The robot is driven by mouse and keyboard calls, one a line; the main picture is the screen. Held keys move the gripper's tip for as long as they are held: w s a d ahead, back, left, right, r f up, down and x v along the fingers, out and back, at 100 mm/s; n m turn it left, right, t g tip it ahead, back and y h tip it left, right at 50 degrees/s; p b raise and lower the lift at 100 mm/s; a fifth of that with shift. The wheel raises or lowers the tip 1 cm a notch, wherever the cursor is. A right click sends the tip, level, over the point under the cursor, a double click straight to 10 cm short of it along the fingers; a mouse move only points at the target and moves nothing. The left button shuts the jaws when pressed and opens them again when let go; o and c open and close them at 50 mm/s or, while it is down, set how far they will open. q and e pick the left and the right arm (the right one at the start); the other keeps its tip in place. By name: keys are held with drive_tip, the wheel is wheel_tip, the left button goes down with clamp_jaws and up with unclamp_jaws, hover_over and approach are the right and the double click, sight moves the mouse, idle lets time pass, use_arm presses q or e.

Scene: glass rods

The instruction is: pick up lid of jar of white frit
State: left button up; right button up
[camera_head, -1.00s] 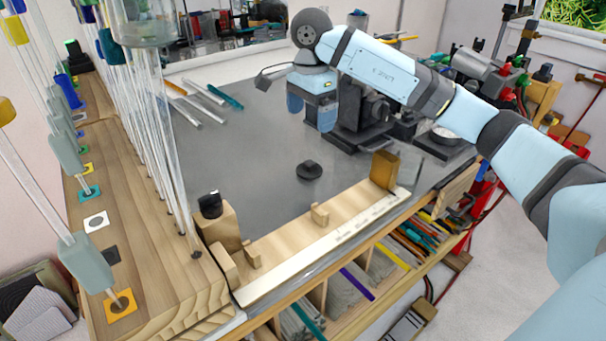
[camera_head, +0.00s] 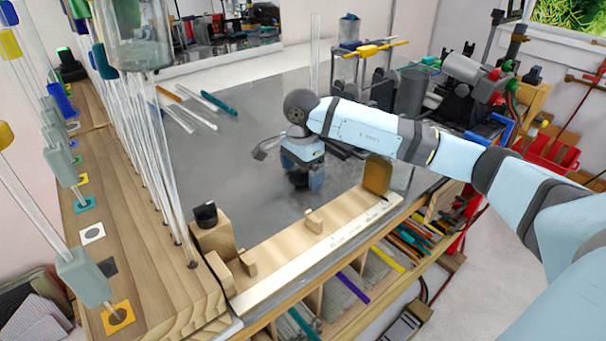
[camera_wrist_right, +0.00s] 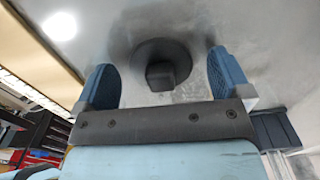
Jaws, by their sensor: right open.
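A black round lid with a square knob (camera_wrist_right: 162,68) lies on the grey tabletop. In the head view only a dark part of the lid (camera_head: 298,180) shows, between and behind the fingers. My right gripper (camera_head: 303,178) is over it, pointing down. In the right wrist view its two blue fingers (camera_wrist_right: 160,84) are apart, one on each side of the knob, with nothing clamped between them. I cannot tell whether the fingers touch the lid. No jar of white frit can be made out. My left gripper is not in view.
A wooden ruler stand (camera_head: 318,242) runs along the table's front edge, with an amber block (camera_head: 377,175) at its right end. A wooden rack (camera_head: 150,230) with upright glass rods stands at left. Loose rods (camera_head: 205,110) lie behind. Bare tabletop surrounds the gripper.

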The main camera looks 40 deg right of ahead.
drive_tip(key=c, duration=1)
drive_tip(key=shift+r, duration=0.1)
